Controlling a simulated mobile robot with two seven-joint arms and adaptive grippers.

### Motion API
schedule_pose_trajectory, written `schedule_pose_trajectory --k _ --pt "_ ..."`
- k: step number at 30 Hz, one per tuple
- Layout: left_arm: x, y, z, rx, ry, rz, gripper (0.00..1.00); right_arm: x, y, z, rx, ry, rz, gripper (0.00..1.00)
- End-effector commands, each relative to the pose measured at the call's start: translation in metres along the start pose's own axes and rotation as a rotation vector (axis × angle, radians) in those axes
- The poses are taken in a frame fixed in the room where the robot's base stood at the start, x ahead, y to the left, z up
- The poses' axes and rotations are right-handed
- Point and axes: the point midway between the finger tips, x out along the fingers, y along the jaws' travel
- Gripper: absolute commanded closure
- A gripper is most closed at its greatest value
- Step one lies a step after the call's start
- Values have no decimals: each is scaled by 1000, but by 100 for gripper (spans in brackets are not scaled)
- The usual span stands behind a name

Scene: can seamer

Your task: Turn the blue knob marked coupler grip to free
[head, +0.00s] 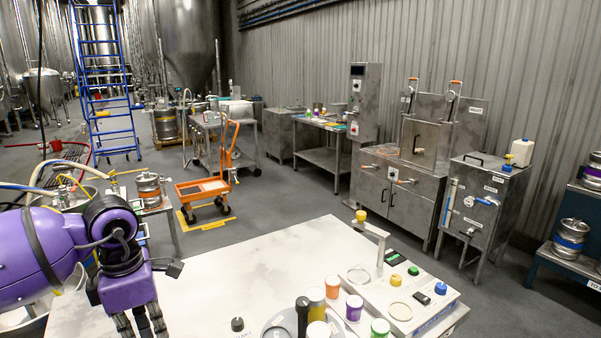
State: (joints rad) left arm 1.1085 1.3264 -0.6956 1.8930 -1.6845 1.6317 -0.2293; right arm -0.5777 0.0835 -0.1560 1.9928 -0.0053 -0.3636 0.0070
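A blue knob (440,288) sits at the right end of the pale control box on the white table. Its marking is too small to read. A second blue handle or knob (484,201) shows on the front of the steel cabinet at the right; its label is also unreadable. My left gripper (141,326) hangs at the lower left over the table's left part, far from both. Its fingers point down and its tips run to the bottom edge, so I cannot tell whether it is open or shut. My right gripper is not in view.
The control box (375,278) also has yellow and green buttons and an upright arm. Several cups, including a purple-banded one (354,308), and dark bottles stand near the table's front. The table's middle (270,260) is clear. An orange cart (205,188) stands behind.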

Motion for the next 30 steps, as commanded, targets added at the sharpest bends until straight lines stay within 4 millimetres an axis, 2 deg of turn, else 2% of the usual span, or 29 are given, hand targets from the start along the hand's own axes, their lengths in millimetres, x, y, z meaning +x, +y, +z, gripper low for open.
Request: schedule_pose_trajectory --k 8,18,30 --pt "24 -1 -1 8 4 -5 100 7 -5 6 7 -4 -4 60" --pt "66 -1 -1 7 4 -5 100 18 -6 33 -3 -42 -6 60" --pt "74 -1 -1 7 3 -4 100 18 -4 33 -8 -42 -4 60"
